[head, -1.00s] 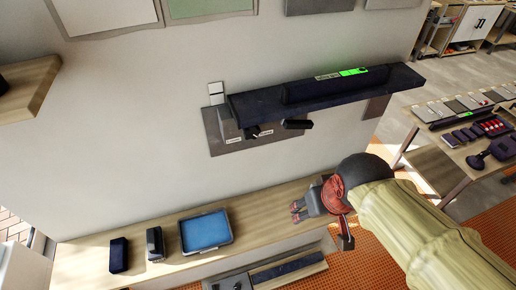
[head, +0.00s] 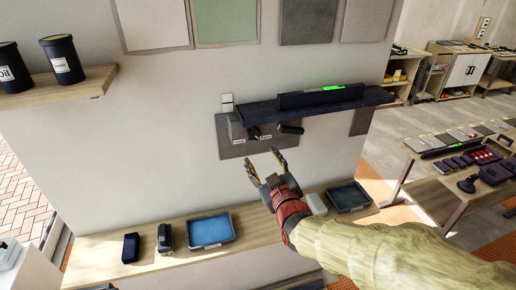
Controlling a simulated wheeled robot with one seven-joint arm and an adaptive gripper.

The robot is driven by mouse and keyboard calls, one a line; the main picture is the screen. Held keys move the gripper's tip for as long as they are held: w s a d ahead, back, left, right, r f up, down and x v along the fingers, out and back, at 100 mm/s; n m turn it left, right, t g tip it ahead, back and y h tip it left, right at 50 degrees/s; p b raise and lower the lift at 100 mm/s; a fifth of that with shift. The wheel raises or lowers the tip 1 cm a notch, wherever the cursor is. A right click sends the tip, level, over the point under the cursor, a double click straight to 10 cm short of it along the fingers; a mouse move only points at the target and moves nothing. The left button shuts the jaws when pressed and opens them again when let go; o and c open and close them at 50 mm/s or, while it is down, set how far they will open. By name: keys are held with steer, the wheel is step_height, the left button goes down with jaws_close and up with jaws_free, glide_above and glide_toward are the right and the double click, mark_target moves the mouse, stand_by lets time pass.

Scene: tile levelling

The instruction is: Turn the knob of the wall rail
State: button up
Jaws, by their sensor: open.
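The wall rail (head: 360,101) is a dark bar fixed to the wall, with a long dark level (head: 300,99) lying on it and a lit green patch (head: 333,88) on the level. Under the rail are two dark knob-like parts, one at the left (head: 254,133) and a longer one at the right (head: 291,129). Small white labels sit beside them, too small to read surely. My gripper (head: 263,156) is open and empty, its fingers pointing up at the wall just below these parts. It looks apart from both; the depth gap cannot be told.
A wooden ledge (head: 90,248) below holds a blue tray (head: 211,231), a dark tray (head: 349,197), a white object (head: 315,204) and small dark boxes. A shelf (head: 75,92) with two dark pots is at upper left. A work table (head: 440,180) stands right.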

mark_target(255, 136)
steer(key=shift+n+t, duration=0.3)
steer(key=shift+t, duration=0.2)
steer(key=shift+w+a+r, duration=0.35)
steer(key=shift+w+r, duration=0.05)
steer(key=shift+w, duration=0.95)
steer(key=shift+w+a+r, duration=0.35)
steer(key=shift+w, duration=1)
steer(key=shift+w+a+r, duration=0.35)
steer(key=shift+w+r, duration=0.05)
steer(key=shift+w, duration=0.95)
steer(key=c, duration=0.3)
steer(key=c, duration=0.8)
steer(key=shift+c, duration=0.3)
